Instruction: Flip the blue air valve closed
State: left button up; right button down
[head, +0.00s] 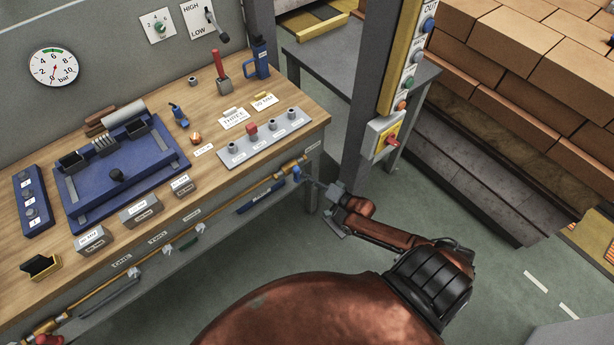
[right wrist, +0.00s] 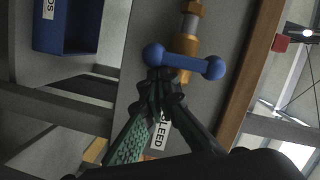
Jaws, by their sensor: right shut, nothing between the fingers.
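The blue air valve handle (head: 296,172) sits on the brass pipe (head: 229,221) along the workbench's front edge, near its right end. In the right wrist view the handle (right wrist: 186,63) is a bar with a ball at each end, lying crosswise over the brass fitting (right wrist: 189,38). My right gripper (head: 308,180) is shut and empty, just right of the handle. In the right wrist view its fingertips (right wrist: 164,80) are at the handle's left half; I cannot tell whether they touch it. They hide part of a BLEED label (right wrist: 160,132). My left gripper is not in view.
A blue bin (right wrist: 68,25) shows in the right wrist view.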

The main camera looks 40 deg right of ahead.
jog(key=s+d+r, duration=0.2)
jog(key=s+d, duration=0.4)
jog(key=s, duration=0.3)
jog(key=shift+s+r+p, duration=0.25)
jog(key=shift+s+p, duration=0.15)
jog(key=shift+f, duration=0.1)
dwell(0.5)
